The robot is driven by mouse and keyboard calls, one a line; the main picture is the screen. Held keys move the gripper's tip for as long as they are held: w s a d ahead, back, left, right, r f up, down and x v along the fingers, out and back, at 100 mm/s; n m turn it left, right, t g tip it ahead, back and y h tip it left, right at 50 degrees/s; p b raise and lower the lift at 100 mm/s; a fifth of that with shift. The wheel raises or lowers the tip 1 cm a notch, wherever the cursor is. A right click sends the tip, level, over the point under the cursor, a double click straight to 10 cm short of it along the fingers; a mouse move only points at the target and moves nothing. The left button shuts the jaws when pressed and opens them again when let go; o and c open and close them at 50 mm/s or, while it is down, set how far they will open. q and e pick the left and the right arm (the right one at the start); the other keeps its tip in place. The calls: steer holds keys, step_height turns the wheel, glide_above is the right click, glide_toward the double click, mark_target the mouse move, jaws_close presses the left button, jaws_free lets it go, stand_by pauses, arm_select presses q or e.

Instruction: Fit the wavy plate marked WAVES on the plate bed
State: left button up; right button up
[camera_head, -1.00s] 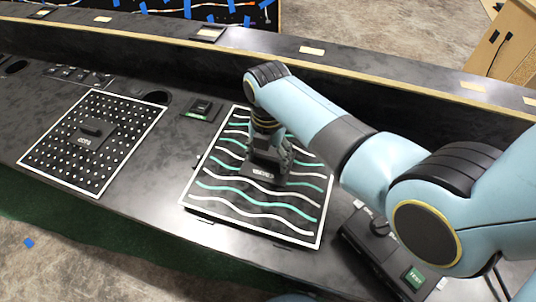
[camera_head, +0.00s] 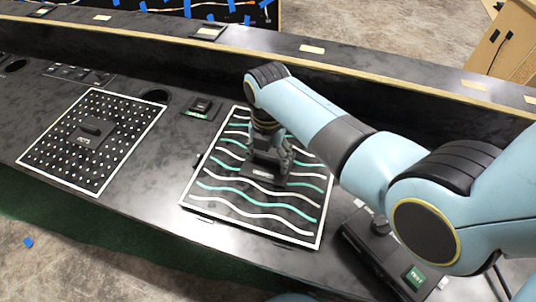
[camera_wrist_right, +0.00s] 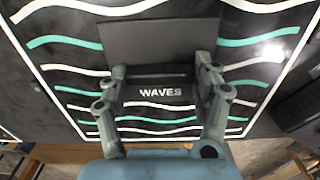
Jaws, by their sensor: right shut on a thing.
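The wavy plate marked WAVES (camera_head: 238,205) is black with white and teal wavy lines inside a white border. It lies right of centre on the console in the head view and fills much of the right wrist view (camera_wrist_right: 163,121). A black handle block with the word WAVES (camera_wrist_right: 166,92) stands at its middle. My right gripper (camera_head: 268,168) comes down from above and is shut on this handle; its two fingers flank the block in the wrist view (camera_wrist_right: 166,100). The plate bed is hidden under the plate. My left gripper is not in view.
A dotted plate (camera_head: 60,150) with its own handle lies to the left on the console (camera_head: 150,190). A small switch box (camera_head: 201,107) is behind, between the plates. A control box with a knob (camera_head: 380,226) stands right of the wavy plate. A raised ledge (camera_head: 330,68) runs along the back.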

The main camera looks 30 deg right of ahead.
steer(key=shift+f+b, duration=0.45)
steer(key=shift+f, duration=0.3)
stand_by(0.7)
steer(key=o, duration=1.8)
step_height(320, 180, up, 12)
steer(key=shift+r, duration=0.1)
